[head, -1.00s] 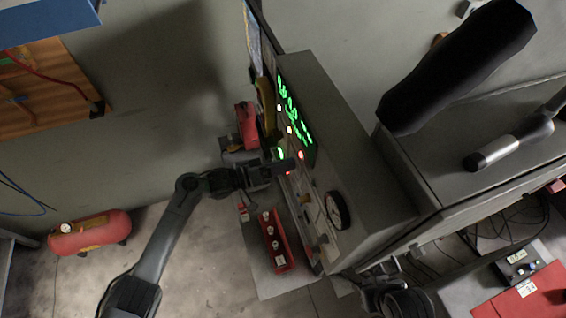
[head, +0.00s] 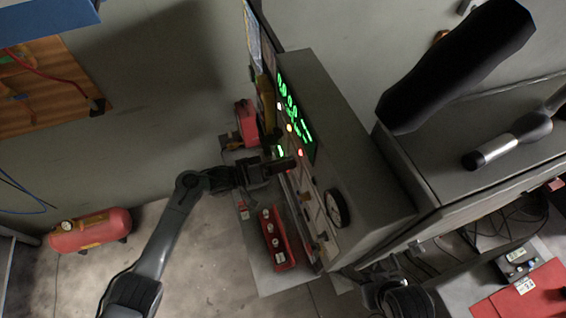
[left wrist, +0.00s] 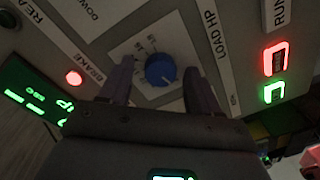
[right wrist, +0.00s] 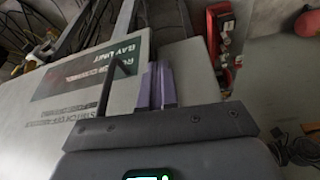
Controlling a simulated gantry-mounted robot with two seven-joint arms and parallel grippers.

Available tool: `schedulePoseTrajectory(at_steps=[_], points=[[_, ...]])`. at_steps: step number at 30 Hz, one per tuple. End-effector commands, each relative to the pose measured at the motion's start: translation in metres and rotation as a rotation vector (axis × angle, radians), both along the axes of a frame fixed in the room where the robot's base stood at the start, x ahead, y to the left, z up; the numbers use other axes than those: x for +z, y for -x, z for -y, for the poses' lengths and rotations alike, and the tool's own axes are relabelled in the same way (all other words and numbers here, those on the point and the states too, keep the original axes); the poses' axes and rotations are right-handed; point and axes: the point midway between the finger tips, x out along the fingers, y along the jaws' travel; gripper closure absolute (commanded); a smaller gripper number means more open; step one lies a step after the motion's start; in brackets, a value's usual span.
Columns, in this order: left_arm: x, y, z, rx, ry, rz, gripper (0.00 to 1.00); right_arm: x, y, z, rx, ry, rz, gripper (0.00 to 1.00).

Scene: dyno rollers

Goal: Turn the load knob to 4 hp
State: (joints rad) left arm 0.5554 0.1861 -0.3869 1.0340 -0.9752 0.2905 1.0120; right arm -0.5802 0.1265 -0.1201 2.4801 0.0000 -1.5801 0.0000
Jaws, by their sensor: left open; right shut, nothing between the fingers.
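The blue load knob (left wrist: 160,70) sits on a pale square plate with a printed scale, beside the LOAD HP label (left wrist: 208,38), in the left wrist view. Its pointer and exact setting are too dim to read. My left gripper (head: 288,164) is at the front of the grey control console (head: 345,150). In the left wrist view its two open fingers stand on either side of the knob, with a gap visible between knob and fingers. In the head view the gripper hides the knob. My right gripper (right wrist: 158,84) is shut and empty near a grey labelled panel (right wrist: 110,75).
Green digits (head: 290,105) and several lamps are on the console face. A red tray (head: 277,240) lies below the console front. A red compressor (head: 90,232) stands on the floor at left, with open floor between.

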Motion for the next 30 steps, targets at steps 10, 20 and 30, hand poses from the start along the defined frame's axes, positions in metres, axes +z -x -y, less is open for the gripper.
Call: schedulePoseTrajectory(at_steps=[10,20,30], points=[[-0.001,0.007,-0.020,0.001,-0.002,0.000,0.38,-0.003,0.000,-0.001,-0.002,-0.003,0.001,1.00],[0.000,0.025,-0.072,0.002,-0.003,0.001,0.38,-0.013,0.000,-0.002,-0.006,-0.009,0.000,1.00],[0.004,0.035,-0.101,0.000,0.000,0.001,0.38,-0.017,0.000,-0.002,-0.006,-0.009,0.000,1.00]])
